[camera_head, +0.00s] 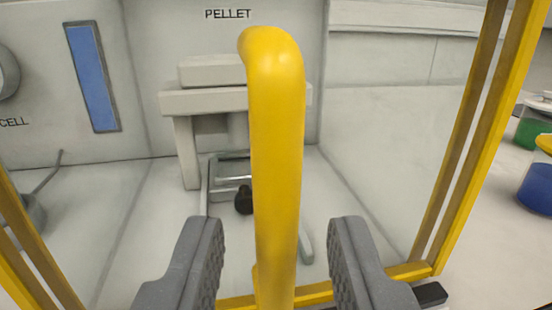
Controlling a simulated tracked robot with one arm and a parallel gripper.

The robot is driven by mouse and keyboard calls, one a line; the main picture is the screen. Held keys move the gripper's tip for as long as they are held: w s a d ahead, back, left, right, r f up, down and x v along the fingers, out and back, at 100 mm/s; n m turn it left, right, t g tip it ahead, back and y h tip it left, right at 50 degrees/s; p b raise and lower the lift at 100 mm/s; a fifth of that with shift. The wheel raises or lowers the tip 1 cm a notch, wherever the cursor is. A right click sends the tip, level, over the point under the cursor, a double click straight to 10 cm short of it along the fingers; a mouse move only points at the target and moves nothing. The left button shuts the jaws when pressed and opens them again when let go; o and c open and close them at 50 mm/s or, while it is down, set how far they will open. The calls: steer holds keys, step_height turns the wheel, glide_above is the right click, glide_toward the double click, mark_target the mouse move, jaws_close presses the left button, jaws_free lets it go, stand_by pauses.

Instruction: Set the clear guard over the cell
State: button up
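The clear guard shows as a yellow frame (480,140) with see-through panes, its posts at the left and right of the view and a yellow bottom rail low down. A thick yellow handle (276,160) stands upright on its near side, in the middle of the view. My gripper (277,250) is open, with one grey finger on each side of the handle and a visible gap at both. Behind the handle is a pale press-like device (190,105) under the word PELLET. The word CELL is on the wall at the far left; the cell itself is not clearly identifiable.
A blue strip (92,77) is on the back wall at upper left. A grey device with a thin lever (32,210) stands at the left edge. Green (532,125) and blue (537,188) containers stand at the right edge, outside the frame. Pale floor lies open between.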

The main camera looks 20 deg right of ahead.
mark_target(276, 242)
steer(key=shift+b+x, duration=0.35)
steer(key=shift+x, duration=1.35)
steer(key=shift+f, duration=0.1)
jaws_close()
